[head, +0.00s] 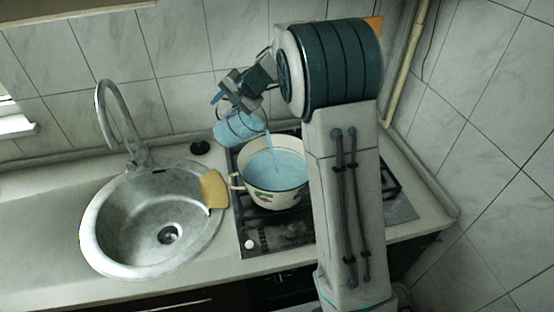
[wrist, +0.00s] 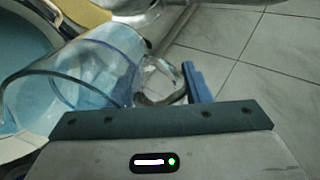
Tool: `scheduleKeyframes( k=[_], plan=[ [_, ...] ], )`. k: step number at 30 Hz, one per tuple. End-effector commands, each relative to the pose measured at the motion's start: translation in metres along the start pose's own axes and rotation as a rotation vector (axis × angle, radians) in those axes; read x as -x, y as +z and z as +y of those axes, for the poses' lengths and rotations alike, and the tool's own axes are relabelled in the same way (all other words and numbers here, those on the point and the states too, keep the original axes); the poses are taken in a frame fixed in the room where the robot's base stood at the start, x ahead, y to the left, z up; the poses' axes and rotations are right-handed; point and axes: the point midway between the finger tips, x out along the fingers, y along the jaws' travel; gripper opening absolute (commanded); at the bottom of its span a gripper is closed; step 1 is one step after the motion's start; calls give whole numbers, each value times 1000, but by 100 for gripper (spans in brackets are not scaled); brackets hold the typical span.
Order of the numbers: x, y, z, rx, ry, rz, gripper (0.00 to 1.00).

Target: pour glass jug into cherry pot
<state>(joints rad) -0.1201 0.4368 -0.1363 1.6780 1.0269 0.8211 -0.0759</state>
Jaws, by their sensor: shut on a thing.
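The glass jug (head: 238,127) is tipped over the cherry pot (head: 274,200), and a blue stream runs from it into the pot. The pot is cream enamel with a cherry print, stands on the hob and holds blue liquid. My gripper (head: 232,92) is above the jug and shut on its handle. In the wrist view, the clear jug (wrist: 95,75) lies tilted with blue liquid inside, and its handle (wrist: 160,82) is by a blue finger of my gripper (wrist: 190,85). The pot's rim (wrist: 15,147) shows at the left edge.
A steel sink (head: 130,240) with a tall curved tap (head: 104,110) is left of the hob (head: 275,235). A yellow cloth or sponge (head: 214,188) is at the sink's right rim, close to the pot. My arm hides the hob's right part. Tiled walls are behind and right.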

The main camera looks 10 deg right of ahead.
Motion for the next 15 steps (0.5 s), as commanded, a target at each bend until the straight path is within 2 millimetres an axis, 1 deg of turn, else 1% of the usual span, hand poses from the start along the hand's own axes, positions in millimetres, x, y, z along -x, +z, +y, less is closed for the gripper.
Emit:
scheduleKeyframes(
  k=[15],
  plan=[
    [0,0,2,1,-36,1,0]
  ],
)
